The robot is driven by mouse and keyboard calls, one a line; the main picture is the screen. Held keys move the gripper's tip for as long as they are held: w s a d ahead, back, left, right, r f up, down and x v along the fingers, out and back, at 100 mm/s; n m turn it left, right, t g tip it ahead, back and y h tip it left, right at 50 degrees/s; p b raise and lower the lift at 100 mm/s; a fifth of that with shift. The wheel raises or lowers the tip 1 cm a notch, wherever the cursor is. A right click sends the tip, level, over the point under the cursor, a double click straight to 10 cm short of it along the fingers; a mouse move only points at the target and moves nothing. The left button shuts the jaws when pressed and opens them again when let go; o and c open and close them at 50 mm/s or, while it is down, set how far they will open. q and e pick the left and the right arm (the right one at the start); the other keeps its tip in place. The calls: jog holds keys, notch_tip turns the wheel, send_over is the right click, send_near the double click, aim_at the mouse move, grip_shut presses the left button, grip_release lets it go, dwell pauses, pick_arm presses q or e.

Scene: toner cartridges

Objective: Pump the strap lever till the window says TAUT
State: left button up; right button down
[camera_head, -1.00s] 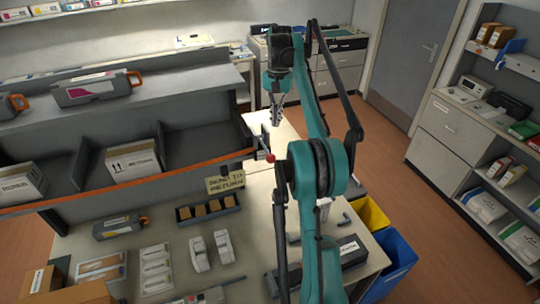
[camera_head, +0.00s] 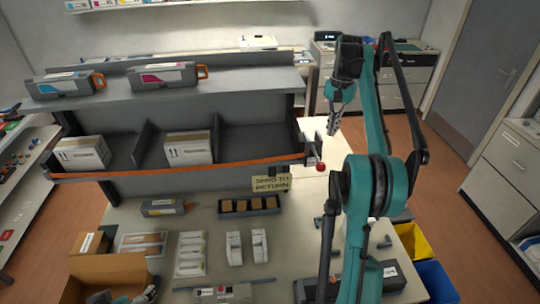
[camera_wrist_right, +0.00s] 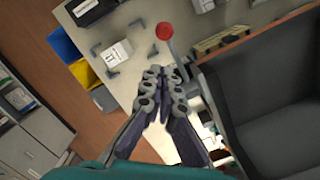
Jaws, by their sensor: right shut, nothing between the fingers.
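The strap lever, a thin grey arm with a red ball knob (camera_head: 320,167), sits at the right end of the shelf's front edge. Its knob also shows in the right wrist view (camera_wrist_right: 163,30), just beyond my fingertips. The orange strap (camera_head: 190,167) runs along the front of the lower shelf, past boxed cartridges. My right gripper (camera_head: 333,128) is above the knob in the head view, shut and empty, apart from the lever. It points toward the lever end in the wrist view (camera_wrist_right: 166,80). No window text is readable.
The grey shelf (camera_head: 225,80) stands on a pale bench and carries toner cartridges (camera_head: 163,76). A yellow sign (camera_head: 271,184) hangs near the lever. Below are a dark tray (camera_head: 227,206) and a cardboard carton (camera_head: 110,267). Yellow and blue bins (camera_head: 437,280) stand right of the bench.

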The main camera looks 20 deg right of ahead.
aim_at(321, 163)
jog(key=a+p, duration=0.1)
jog(key=p, duration=0.1)
jog(key=s+a+f+p, duration=0.1)
jog(key=p, duration=0.2)
jog(key=s+a+p, duration=0.1)
jog(key=p, duration=0.2)
jog(key=shift+a+f, duration=0.15)
jog(key=shift+f, duration=0.05)
jog(key=shift+f, duration=0.1)
jog(key=shift+s+a+f+b, duration=0.15)
jog(key=shift+f+b, duration=0.9)
jog(key=shift+f, duration=0.65)
jog(key=shift+s+a+f+b, duration=0.1)
jog(key=shift+f+b, duration=0.95)
jog(key=shift+f, duration=0.65)
